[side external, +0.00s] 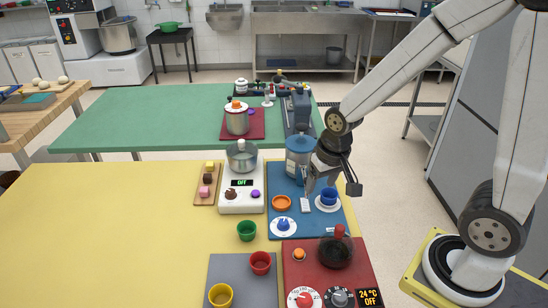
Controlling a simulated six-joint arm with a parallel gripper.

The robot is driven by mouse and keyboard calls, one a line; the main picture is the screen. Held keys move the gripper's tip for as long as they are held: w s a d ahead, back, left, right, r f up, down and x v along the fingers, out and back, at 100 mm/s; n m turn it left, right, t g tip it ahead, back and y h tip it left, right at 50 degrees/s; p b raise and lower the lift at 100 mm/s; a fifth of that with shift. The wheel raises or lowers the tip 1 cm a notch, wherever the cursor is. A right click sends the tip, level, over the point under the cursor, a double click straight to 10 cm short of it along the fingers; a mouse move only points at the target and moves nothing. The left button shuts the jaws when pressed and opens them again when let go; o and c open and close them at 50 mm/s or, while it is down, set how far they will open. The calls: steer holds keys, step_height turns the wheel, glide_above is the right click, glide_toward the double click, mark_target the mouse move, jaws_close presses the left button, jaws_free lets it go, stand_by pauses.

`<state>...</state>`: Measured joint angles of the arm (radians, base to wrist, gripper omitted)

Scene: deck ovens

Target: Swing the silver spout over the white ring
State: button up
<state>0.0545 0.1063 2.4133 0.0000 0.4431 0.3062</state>
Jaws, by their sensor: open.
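My gripper (331,181) is open above the right part of the blue board (300,228). It points down over a blue cup (328,196), with no contact that I can make out. A white ring or saucer (318,206) shows around the cup's base. A blue-topped appliance (299,150) stands behind, partly covered by my gripper. A small pale silver piece (305,205) lies or hangs left of the cup; it may be the spout, but I cannot tell. Any spout joint is hidden behind my gripper.
A white hot plate with a pot (242,156) stands left. A red board (330,264) with a dark pot is in front. The yellow table (90,235) is clear at left.

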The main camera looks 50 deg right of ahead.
steer(key=shift+w+d+f+m+g, duration=0.2)
steer(key=shift+w+d+m+g, duration=0.15)
steer(key=shift+w+d+m, duration=1.55)
steer(key=shift+w+d+f+m+g, duration=0.25)
steer(key=shift+w+d+m, duration=0.8)
steer(key=shift+m, duration=1.65)
steer(key=shift+w+d+f+m+g, duration=0.15)
steer(key=shift+w+d+m+g, duration=0.25)
steer(key=shift+w+d+m, duration=1.25)
steer(key=shift+w+a+f+m, duration=0.15)
steer(key=shift+a+m, duration=0.3)
steer(key=shift+m, duration=0.2)
steer(key=shift+f, duration=3.75)
jaws_close()
